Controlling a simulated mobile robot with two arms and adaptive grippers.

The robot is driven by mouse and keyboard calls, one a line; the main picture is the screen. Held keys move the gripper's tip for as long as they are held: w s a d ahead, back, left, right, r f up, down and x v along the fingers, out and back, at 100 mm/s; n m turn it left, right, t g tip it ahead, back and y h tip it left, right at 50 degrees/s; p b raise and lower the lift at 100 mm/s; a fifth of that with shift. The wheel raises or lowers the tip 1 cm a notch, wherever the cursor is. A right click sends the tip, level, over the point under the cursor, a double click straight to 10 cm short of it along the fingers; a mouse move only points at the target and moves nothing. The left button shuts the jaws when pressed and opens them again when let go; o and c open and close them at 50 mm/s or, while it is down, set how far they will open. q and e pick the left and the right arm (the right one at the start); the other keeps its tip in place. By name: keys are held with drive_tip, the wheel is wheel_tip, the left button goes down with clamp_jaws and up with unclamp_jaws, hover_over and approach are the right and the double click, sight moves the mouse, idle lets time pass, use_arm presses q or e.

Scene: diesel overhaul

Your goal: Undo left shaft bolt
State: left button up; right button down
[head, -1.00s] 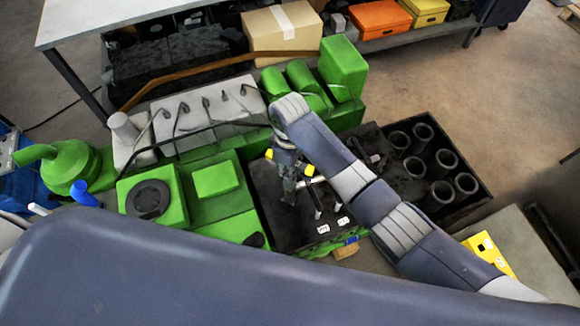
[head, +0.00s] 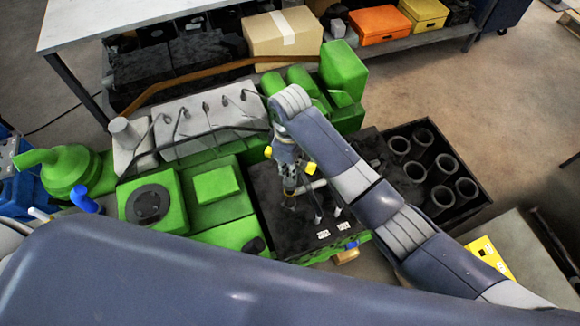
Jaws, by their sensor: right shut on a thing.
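My right gripper (head: 289,195) points down over the dark block (head: 280,235) at the right end of the green engine (head: 225,235). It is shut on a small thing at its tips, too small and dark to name. A light grey bar (head: 313,186) shows just right of the fingers; I cannot tell whether it touches them. The left shaft bolt cannot be made out. My left gripper is not in view.
A black crate of dark cylinder sleeves (head: 445,160) stands right of the engine. A yellow box (head: 488,255) lies at the lower right. A cardboard box (head: 282,32) and an orange box (head: 378,22) stand on the shelf behind. Floor at the right is clear.

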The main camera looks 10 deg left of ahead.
wheel_tip(320, 180, up, 6)
drive_tip(key=shift+r, duration=0.1)
idle(0.4)
drive_tip(key=s+d, duration=0.1)
drive_tip(key=s, duration=0.5)
drive_tip(key=shift+s+d, duration=0.2)
drive_tip(key=shift+s, duration=0.2)
